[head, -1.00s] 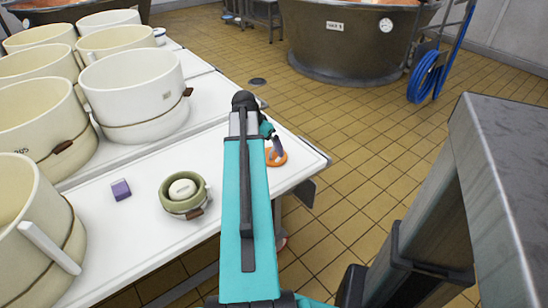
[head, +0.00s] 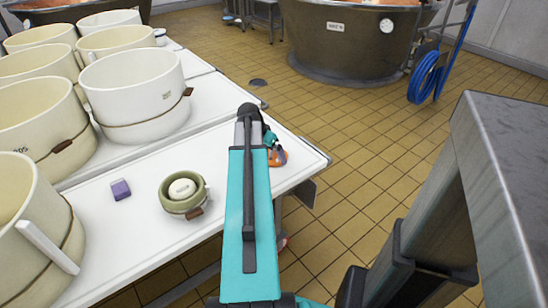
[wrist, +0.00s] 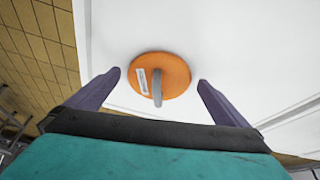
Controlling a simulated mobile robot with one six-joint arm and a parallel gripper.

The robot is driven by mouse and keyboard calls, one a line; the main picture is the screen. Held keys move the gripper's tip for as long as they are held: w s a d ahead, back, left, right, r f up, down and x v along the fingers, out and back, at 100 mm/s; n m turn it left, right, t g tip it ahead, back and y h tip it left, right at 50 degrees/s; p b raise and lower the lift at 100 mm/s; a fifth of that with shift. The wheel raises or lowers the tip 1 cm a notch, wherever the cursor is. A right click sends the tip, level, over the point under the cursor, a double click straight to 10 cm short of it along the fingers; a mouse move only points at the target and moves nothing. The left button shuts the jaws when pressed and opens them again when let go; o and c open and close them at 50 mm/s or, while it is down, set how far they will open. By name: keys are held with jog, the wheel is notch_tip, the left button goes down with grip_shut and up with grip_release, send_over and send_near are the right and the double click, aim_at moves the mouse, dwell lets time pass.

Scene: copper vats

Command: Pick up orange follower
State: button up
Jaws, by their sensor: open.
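The orange follower (wrist: 177,72) is a round orange disc with a grey curved handle and a small white label. It lies on the white table (wrist: 225,45) in the wrist view. My gripper (wrist: 158,77) is open, with one purple finger on either side of the disc and clear gaps between them and it. In the head view only part of the orange follower (head: 278,157) shows beside my arm, near the table's right edge. My gripper (head: 270,140) is mostly hidden behind my teal arm there.
A green cup-like mould with a white piece (head: 183,192) and a purple block (head: 121,190) stand on the table left of my arm. Several large cream moulds (head: 135,95) fill its left side. A copper vat (head: 345,45) stands behind.

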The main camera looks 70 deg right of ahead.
jog(key=shift+s+d+f, duration=0.1)
jog(key=shift+d+f, duration=0.15)
jog(key=shift+f, duration=0.35)
jog(key=c, duration=0.9)
jog(key=shift+r, duration=0.1)
